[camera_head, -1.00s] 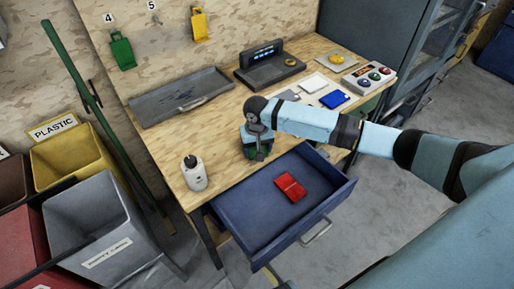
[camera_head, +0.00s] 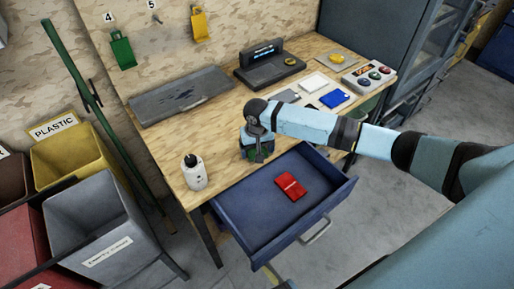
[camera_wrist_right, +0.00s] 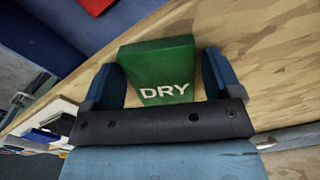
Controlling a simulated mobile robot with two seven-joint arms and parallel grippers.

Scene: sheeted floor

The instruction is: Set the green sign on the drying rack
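The green sign, with DRY in white letters, fills the middle of the right wrist view (camera_wrist_right: 165,70). It rests on the wooden table (camera_head: 165,155) near its front edge. My right gripper (camera_wrist_right: 162,80) is open, its two blue fingers on either side of the sign with narrow gaps. In the head view the right gripper (camera_head: 256,152) points down at the table and mostly hides the sign. No drying rack can be told for sure; a low dark tray (camera_head: 150,112) lies at the back left of the table. My left gripper is not in view.
An open blue drawer (camera_head: 250,215) holding a red item (camera_head: 291,187) juts out below the gripper. A white bottle (camera_head: 194,173) stands left. A dark console (camera_head: 268,68) is behind. Green (camera_head: 122,50) and yellow (camera_head: 200,24) tags hang on the wall.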

